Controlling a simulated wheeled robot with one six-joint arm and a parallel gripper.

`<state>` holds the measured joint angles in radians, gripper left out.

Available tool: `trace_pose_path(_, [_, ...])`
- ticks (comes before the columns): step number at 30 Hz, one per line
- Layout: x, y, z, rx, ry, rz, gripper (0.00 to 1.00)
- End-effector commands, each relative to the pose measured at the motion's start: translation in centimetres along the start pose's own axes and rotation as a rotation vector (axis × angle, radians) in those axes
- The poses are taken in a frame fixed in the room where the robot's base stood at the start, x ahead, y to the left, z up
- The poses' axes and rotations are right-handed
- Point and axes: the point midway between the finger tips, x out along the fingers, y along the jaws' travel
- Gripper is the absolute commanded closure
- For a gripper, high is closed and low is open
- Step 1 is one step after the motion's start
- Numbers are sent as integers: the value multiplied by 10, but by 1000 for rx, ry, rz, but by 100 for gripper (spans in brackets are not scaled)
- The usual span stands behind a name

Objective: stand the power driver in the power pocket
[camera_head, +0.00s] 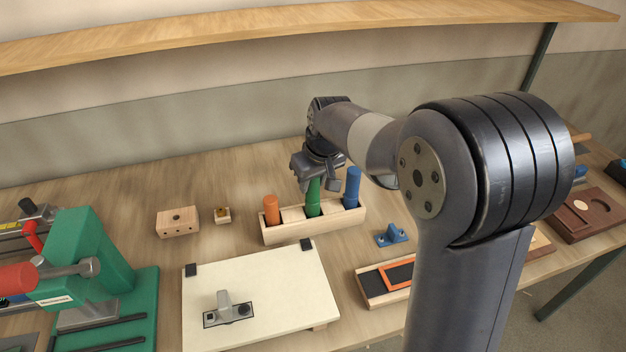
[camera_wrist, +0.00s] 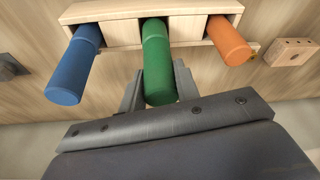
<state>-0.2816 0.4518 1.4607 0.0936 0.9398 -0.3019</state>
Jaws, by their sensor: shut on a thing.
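A light wooden rack (camera_head: 318,226) stands on the bench and also shows in the wrist view (camera_wrist: 150,10). A green cylindrical handle (camera_head: 313,199) stands upright in its middle part. My gripper (camera_head: 318,180) is shut on the green handle from above, with one finger on each side of it in the wrist view (camera_wrist: 158,86). An orange handle (camera_head: 271,209) stands at the rack's left end and a blue handle (camera_head: 352,186) at its right end. No label shows which handle is the power driver. The lower end of the green handle is hidden in the rack.
A drilled wooden block (camera_head: 177,222) and a small wooden piece with a brass-coloured part (camera_head: 222,214) lie left of the rack. A cream board (camera_head: 260,290) lies in front. A green machine (camera_head: 95,260) stands at left. A blue bracket (camera_head: 391,236) sits at right.

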Motion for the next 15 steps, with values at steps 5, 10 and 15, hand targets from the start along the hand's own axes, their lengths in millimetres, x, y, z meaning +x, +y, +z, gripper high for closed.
trace_pose_path(5, [4,0,1,0,1,0,100])
trace_pose_path(10, [9,0,3,0,1,0,100])
trace_pose_path(15, [14,0,4,0,1,0,100])
